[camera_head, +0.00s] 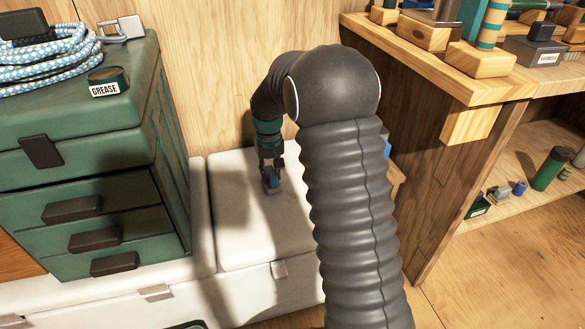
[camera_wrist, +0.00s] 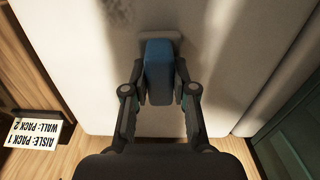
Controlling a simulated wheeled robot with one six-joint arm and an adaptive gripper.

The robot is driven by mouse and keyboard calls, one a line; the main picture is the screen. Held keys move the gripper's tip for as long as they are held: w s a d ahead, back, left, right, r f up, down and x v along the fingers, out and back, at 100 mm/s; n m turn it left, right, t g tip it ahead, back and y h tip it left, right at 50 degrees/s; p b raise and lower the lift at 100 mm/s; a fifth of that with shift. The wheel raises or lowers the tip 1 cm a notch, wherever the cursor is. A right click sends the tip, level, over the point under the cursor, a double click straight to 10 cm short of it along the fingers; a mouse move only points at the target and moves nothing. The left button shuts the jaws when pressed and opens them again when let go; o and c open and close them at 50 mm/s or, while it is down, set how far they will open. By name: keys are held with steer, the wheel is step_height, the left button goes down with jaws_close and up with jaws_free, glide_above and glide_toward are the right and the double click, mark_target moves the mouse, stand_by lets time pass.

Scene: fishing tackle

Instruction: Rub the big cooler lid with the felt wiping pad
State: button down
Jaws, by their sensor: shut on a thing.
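The felt wiping pad has a blue grip (camera_wrist: 158,72) and a pale grey base (camera_wrist: 172,38). My gripper (camera_head: 270,180) is shut on the blue grip, with one finger on each side in the wrist view (camera_wrist: 160,88). The big cooler lid (camera_head: 235,235) is white and lies flat and closed below the pad. It fills most of the wrist view (camera_wrist: 220,60). The pad's base is at the lid surface or very close to it; I cannot tell whether it touches. My arm hides the lid's right part in the head view.
A green drawer chest (camera_head: 85,160) stands left of the lid, with rope (camera_head: 45,55) and a grease tin (camera_head: 108,78) on top. A wooden wall is behind. A wooden workbench (camera_head: 440,70) stands right. A sign (camera_wrist: 36,132) shows at the wrist view's left.

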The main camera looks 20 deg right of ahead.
steer(key=shift+w+r, duration=0.1)
steer(key=shift+w, duration=0.25)
step_height(320, 180, up, 3)
steer(key=shift+f+p, duration=0.15)
steer(key=shift+p, duration=0.65)
steer(key=shift+r+p, duration=1.95)
steer(key=shift+r, duration=0.65)
steer(key=shift+s, duration=0.1)
